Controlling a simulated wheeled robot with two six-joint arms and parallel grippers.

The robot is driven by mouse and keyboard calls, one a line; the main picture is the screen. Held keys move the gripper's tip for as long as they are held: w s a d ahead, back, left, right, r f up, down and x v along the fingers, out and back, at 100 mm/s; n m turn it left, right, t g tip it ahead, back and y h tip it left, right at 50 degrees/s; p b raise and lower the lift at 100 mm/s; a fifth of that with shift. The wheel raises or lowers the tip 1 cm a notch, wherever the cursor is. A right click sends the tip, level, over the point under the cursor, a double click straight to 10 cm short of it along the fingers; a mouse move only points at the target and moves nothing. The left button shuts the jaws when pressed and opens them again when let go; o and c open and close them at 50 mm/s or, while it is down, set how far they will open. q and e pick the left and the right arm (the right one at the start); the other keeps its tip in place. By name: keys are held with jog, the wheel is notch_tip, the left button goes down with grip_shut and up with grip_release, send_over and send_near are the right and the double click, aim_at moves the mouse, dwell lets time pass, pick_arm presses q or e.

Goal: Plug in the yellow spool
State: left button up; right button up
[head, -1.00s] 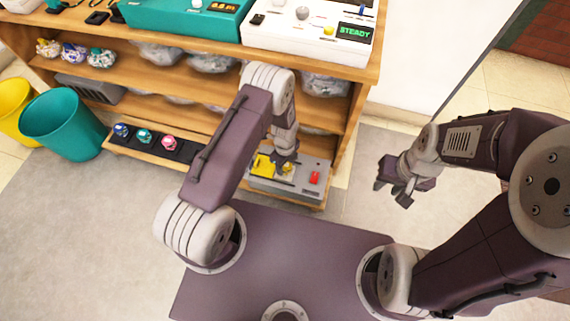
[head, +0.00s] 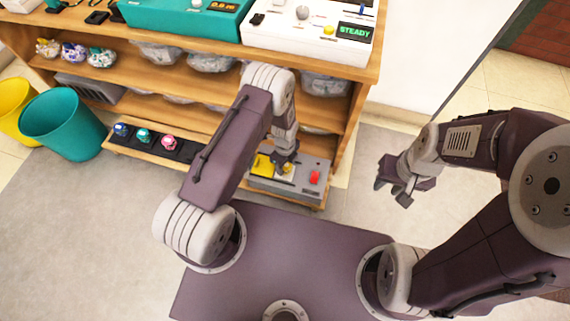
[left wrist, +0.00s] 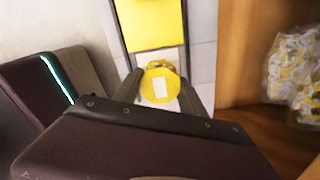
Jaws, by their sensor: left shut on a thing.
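The yellow spool (left wrist: 160,88) shows in the left wrist view as a round yellow piece with a pale rectangle on its face. My left gripper (left wrist: 161,92) is shut on it, with a dark finger on either side. In the head view, my left gripper (head: 285,162) is over the grey unit (head: 298,183) on the low shelf, which has a yellow panel (head: 263,164) and a red part (head: 314,178). The gripper hides much of the spool there, and I cannot tell whether it is seated. My right gripper (head: 392,188) is open and empty, right of the shelf.
Blue, teal and pink spools (head: 168,142) sit on a dark strip on the low shelf to the left. Teal (head: 62,124) and yellow (head: 14,108) bins stand at far left. Bagged items (left wrist: 297,75) are close right of my left gripper. Floor beside my right gripper is clear.

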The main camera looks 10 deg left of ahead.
pick_arm(q)
jog(key=shift+f, duration=0.4)
dwell(0.3)
jog(key=o, duration=1.5)
jog(key=o, duration=0.4)
jog(key=shift+r, duration=0.1)
notch_tip(320, 180, up, 8)
jog(key=p, duration=0.6)
jog(key=shift+f, duration=0.3)
